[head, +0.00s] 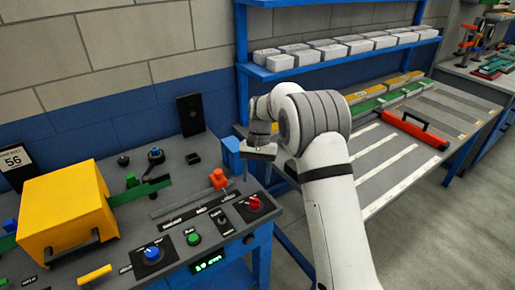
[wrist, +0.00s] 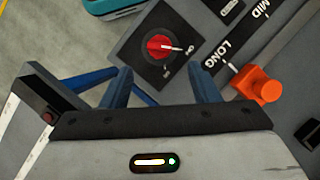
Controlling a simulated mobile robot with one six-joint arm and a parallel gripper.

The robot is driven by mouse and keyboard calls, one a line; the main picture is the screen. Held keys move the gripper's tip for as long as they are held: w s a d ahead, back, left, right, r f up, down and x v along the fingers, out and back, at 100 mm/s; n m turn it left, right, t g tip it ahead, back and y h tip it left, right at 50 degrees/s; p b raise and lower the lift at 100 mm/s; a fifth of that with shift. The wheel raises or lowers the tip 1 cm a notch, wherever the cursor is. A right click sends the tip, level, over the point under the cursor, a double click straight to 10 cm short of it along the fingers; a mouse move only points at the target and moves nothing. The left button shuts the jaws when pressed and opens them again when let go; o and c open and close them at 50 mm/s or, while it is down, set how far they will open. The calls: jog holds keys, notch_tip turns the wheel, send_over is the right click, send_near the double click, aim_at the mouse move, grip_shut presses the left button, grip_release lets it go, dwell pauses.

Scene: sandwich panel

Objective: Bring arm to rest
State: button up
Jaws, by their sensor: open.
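My white arm reaches up through the middle of the head view and bends over toward the panel bench. My gripper (head: 261,151) hangs in the air near the panel's right end, close to the orange slider knob (head: 219,179). In the wrist view my gripper (wrist: 161,88) shows two blue fingers set wide apart, with nothing between them. Beyond the fingers lies a red rotary knob (wrist: 161,47) on a dark plate. The orange slider knob (wrist: 267,91) is to the right of the fingers, by the LONG label. No contact with the panel shows.
The panel bench (head: 170,211) carries a yellow box (head: 68,213), a blue knob (head: 152,253), a green button (head: 193,238) and a green display (head: 208,262). Floor is clear at far right.

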jog(key=shift+r, duration=0.1)
jog(key=s+d+r+t, duration=0.3)
jog(key=s+d+r, duration=0.6)
jog(key=s+r, duration=0.25)
jog(key=s+d+n+t, duration=0.1)
jog(key=s+d+t, duration=0.1)
jog(key=s, duration=0.7)
jog(key=s+d+n+t, duration=0.1)
jog(key=s+d+t, duration=0.1)
jog(key=s+d, duration=0.3)
jog(key=s+r, duration=0.1)
jog(key=s, duration=0.3)
jog(key=shift+s+h, duration=0.3)
jog(key=shift+h, duration=0.1)
jog(key=shift+d, duration=0.1)
